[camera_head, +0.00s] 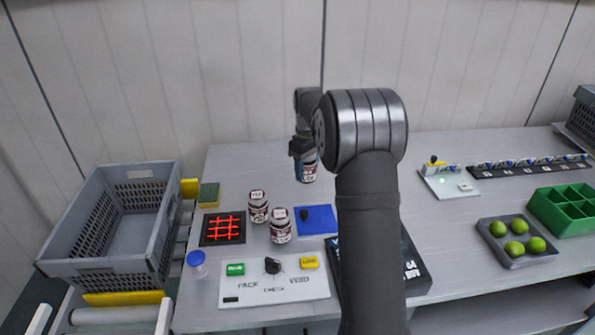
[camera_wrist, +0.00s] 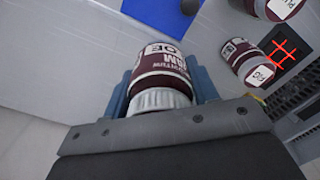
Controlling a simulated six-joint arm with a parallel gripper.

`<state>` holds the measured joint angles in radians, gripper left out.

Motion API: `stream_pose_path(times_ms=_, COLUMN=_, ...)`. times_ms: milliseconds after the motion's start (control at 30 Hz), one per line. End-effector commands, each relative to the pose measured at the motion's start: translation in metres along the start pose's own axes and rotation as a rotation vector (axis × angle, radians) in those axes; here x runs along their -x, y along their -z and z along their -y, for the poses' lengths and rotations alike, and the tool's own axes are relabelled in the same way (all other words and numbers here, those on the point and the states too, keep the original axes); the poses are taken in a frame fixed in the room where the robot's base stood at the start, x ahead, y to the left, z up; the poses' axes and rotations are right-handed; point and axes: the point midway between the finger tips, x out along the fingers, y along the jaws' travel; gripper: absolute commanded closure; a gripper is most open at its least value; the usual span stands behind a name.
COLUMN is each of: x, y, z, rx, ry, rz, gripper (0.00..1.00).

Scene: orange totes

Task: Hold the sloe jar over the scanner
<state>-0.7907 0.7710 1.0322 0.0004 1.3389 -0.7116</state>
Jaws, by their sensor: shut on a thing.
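My gripper (camera_head: 302,150) is shut on the sloe jar (camera_head: 308,173), a dark red jar with a white lid. In the wrist view the jar (camera_wrist: 160,75) sits between the blue fingers of my gripper (camera_wrist: 162,88), its label partly readable as "OE" and "JAM". The gripper is at the back of the table, beyond the blue mat (camera_head: 316,220). The scanner (camera_head: 222,240), a black square with glowing red lines, lies to the left and nearer the front. The scanner also shows in the wrist view (camera_wrist: 287,48), at the right. The jar is not over it.
Two similar jars (camera_head: 258,208) (camera_head: 280,228) stand between scanner and mat; wrist-view lids read "FIG" and "PLU". A button panel (camera_head: 275,291), blue-lidded cup (camera_head: 197,262) and grey crate (camera_head: 60,262) are near the scanner. Limes in a tray (camera_head: 500,262) stand right.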

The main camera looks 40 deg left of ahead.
Motion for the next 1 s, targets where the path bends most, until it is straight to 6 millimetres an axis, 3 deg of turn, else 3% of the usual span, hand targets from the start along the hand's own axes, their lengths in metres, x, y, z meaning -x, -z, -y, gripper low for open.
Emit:
stream_pose_path(times_ms=167, x=0.005, y=0.027, z=0.039, rx=0.072, ry=-0.001, rz=-0.001, gripper=0.8)
stream_pose_path(times_ms=400, x=0.008, y=0.08, z=0.133, rx=0.225, ry=-0.001, rz=-0.001, gripper=0.8)
stream_pose_path(times_ms=600, x=0.011, y=0.107, z=0.199, rx=0.325, ry=-0.001, rz=-0.001, gripper=0.8)
stream_pose_path(times_ms=800, x=0.012, y=0.117, z=0.235, rx=0.378, ry=-0.002, rz=-0.001, gripper=0.8)
stream_pose_path(times_ms=1000, x=0.004, y=0.119, z=0.241, rx=0.387, ry=-0.001, rz=0.001, gripper=0.8)
